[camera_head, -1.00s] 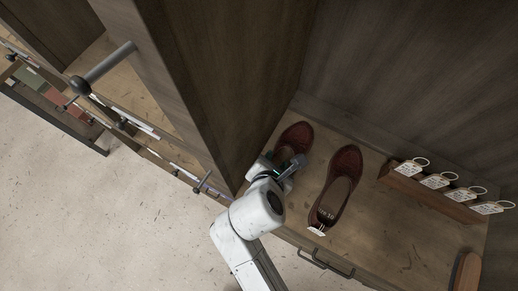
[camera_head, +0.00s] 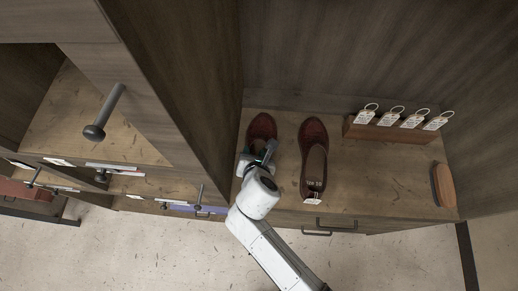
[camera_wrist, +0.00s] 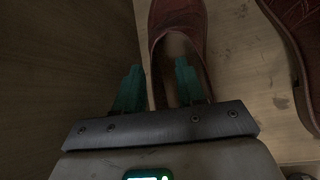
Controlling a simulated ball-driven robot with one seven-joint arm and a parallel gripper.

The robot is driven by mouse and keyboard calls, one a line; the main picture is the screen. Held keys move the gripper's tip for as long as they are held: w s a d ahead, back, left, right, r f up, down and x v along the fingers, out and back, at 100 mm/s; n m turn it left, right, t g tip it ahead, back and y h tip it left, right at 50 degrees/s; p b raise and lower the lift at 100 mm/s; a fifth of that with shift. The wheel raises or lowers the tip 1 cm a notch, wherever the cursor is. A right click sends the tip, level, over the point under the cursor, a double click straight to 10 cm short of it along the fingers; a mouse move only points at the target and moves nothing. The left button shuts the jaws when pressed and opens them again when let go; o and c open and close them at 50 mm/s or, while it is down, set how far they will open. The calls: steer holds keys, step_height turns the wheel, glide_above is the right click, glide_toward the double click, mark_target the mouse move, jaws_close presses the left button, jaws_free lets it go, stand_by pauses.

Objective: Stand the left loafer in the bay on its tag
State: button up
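The left loafer (camera_head: 261,127), dark red, sits sole down on the wooden bay floor (camera_head: 376,180), close to the left wall. In the wrist view the left loafer (camera_wrist: 178,18) points its toe away from me. My gripper (camera_head: 265,155) is at its heel end and hides that part in the head view. In the wrist view my gripper (camera_wrist: 158,75) has its teal fingers apart. One is outside the shoe's left side, the other over its opening; contact cannot be told. The right loafer (camera_head: 313,140) stands to the right, a white tag (camera_head: 312,201) at its heel. No tag shows at the left loafer.
A wooden rack with several ringed white tags (camera_head: 388,118) stands at the back right. A brown brush-like block (camera_head: 443,185) lies at the right edge. A tall wooden partition (camera_head: 190,80) rises close on the left.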

mark_target(252, 146)
steer(key=shift+x, duration=2.35)
steer(key=shift+a, duration=0.1)
steer(key=shift+c, duration=0.3)
steer(key=shift+r, duration=0.1)
jaws_close()
